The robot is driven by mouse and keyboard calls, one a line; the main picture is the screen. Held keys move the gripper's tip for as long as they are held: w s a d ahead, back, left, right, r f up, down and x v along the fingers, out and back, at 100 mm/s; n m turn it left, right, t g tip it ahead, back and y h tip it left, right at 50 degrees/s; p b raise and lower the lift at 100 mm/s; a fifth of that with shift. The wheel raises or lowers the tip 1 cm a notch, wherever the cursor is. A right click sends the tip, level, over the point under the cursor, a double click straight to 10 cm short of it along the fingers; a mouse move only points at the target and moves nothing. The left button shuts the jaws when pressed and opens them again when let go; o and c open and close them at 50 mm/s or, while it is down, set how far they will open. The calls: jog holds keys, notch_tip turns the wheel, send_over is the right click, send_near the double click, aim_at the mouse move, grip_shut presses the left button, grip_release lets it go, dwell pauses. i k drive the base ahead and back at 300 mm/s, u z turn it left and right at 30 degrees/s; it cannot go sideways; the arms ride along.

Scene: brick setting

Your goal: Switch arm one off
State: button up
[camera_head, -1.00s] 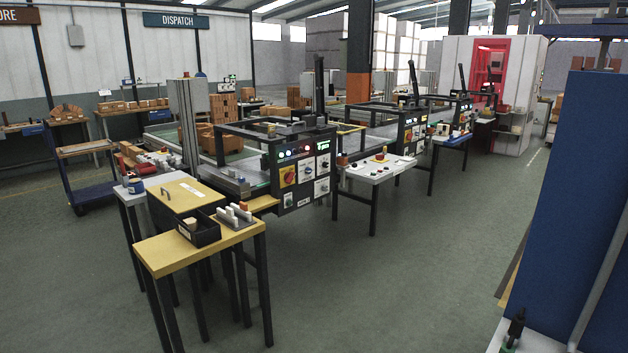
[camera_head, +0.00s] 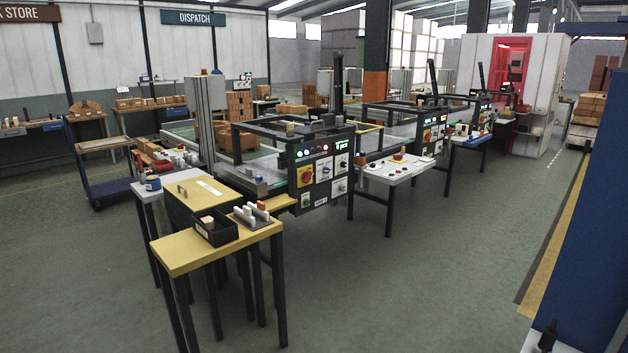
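Several machine stations stand in a row down the hall. The nearest has a dark control panel (camera_head: 322,172) with lit indicator lamps along its top, a red and yellow rotary switch (camera_head: 305,176) at its left and smaller switches beside it. A second dark panel (camera_head: 428,134) with a red and yellow switch (camera_head: 427,135) is on the station behind. A third panel (camera_head: 482,112) stands further back. No label naming arm one can be read, and the switch positions are too small to tell. My gripper is not in view.
A yellow-topped table (camera_head: 178,252) with a black bin (camera_head: 215,231) stands in front of the nearest panel. A white table with buttons (camera_head: 395,170) stands between stations. A blue trolley (camera_head: 105,185) is left. Open green floor (camera_head: 430,270) lies right, bounded by a blue panel (camera_head: 590,240).

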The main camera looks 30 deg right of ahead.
aim_at(306, 177)
jog(key=u, duration=0.05)
jog(key=i, duration=1)
